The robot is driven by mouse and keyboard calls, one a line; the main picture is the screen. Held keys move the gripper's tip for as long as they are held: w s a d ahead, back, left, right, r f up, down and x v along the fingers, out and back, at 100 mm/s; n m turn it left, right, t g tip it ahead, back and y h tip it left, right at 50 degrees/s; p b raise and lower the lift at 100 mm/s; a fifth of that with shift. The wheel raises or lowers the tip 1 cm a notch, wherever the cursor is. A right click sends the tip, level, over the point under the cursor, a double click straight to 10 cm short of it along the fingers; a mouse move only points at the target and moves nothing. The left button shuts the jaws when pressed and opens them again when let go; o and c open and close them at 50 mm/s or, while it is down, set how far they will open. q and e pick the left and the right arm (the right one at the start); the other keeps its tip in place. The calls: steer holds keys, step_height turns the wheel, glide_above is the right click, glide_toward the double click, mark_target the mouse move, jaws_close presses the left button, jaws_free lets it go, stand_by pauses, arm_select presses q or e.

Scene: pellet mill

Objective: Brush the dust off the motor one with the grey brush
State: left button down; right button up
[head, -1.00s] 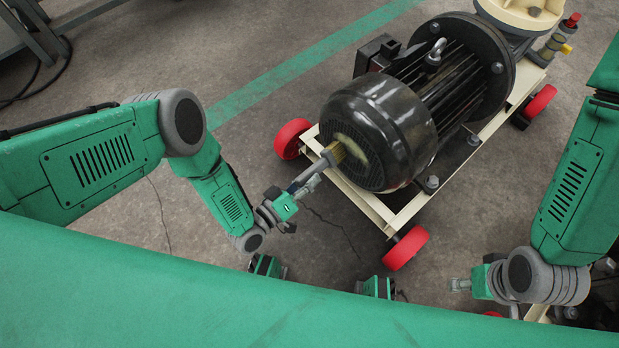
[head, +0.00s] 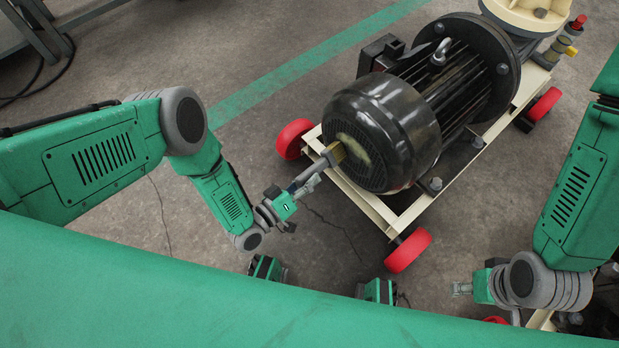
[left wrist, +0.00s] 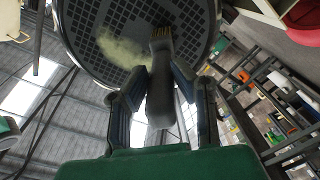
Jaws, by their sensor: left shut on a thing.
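The motor (head: 385,125) is black and ribbed, lying on a cream wheeled frame, its round grille end facing me. A yellowish dust patch (head: 353,150) lies on the grille; it also shows in the left wrist view (left wrist: 121,50). My left gripper (head: 308,182) is shut on the grey brush (left wrist: 160,95) by its handle. The brush's yellowish bristles (head: 334,153) are at the grille beside the dust; whether they touch cannot be told for sure. My right gripper (head: 462,288) is at the lower right, away from the motor; its jaws are too small to read.
The cream frame (head: 402,219) stands on red wheels (head: 408,250) around the motor's lower end. A green line (head: 285,72) crosses the concrete floor. Dark metal legs (head: 40,30) and a cable are at the upper left. Shelving (left wrist: 270,100) shows in the left wrist view.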

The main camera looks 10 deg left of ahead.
arm_select(q)
steer(key=shift+r, duration=0.1)
steer(key=shift+w+a+r+p, duration=0.45)
steer(key=shift+a+r+p, duration=0.1)
steer(key=shift+r, duration=0.15)
steer(key=shift+w+a+r+p, duration=0.45)
steer(key=shift+a+r, duration=0.1)
steer(key=shift+r, duration=0.15)
steer(key=c, duration=2)
jaws_free()
jaws_close()
steer(key=shift+r+p, duration=0.85)
steer(key=shift+r, duration=0.2)
steer(key=shift+c, duration=0.8)
jaws_free()
steer(key=shift+f, duration=0.1)
jaws_close()
